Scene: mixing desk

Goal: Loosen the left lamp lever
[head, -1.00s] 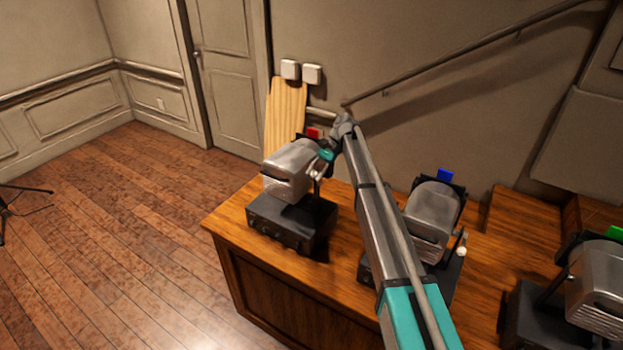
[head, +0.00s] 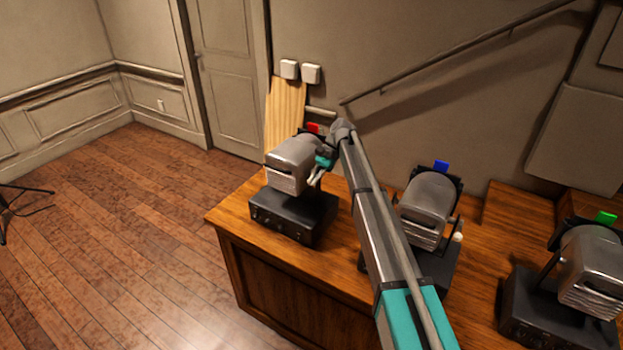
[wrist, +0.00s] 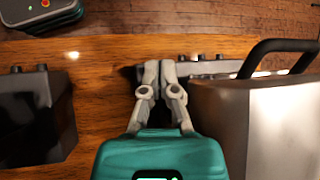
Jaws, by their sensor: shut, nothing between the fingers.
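The left lamp is a grey metal lamp head (head: 290,163) with a red tag (head: 314,128), on a black base (head: 292,215) at the desk's left end. My gripper (head: 314,183) is beside the right side of this lamp head in the head view. In the wrist view the gripper (wrist: 160,66) points down beside the lamp head (wrist: 260,125), its two fingertips together with nothing between them. The left lamp's lever cannot be made out in either view; the gripper covers part of that side. I cannot tell whether the fingers touch the lamp.
The middle lamp (head: 428,208), with a blue tag and a pale knob (head: 458,237), stands right of my arm. The right lamp (head: 590,270) has a green tag. All stand on the wooden desk (head: 235,212). A wooden board (head: 284,112) leans behind the left lamp.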

